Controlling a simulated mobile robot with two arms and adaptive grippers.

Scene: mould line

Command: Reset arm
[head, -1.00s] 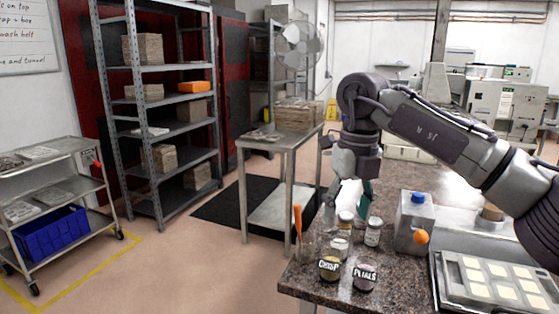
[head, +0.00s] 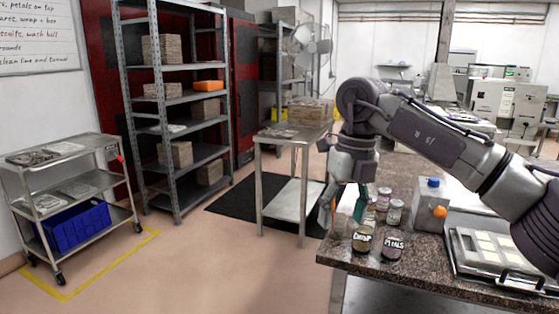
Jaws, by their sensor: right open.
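My right arm comes in from the right edge. Its gripper (head: 348,208) hangs pointing down over the left end of the granite counter (head: 345,262), close to several small jars. It is open, and I see nothing held in it. A jar labelled "PETALS" (head: 394,246) and a dark-labelled jar (head: 362,240) stand at the counter's front left. A lidded jar (head: 394,211) stands behind them. An orange-handled tool (head: 333,208) shows beside the gripper, partly hidden by it. My left gripper is not in view.
A grey box with a blue cap and orange knob (head: 431,205) and a mould tray (head: 495,250) sit on the counter. A steel table (head: 283,140), shelving rack (head: 172,100) and cart (head: 72,190) stand to the left. The floor in front is clear.

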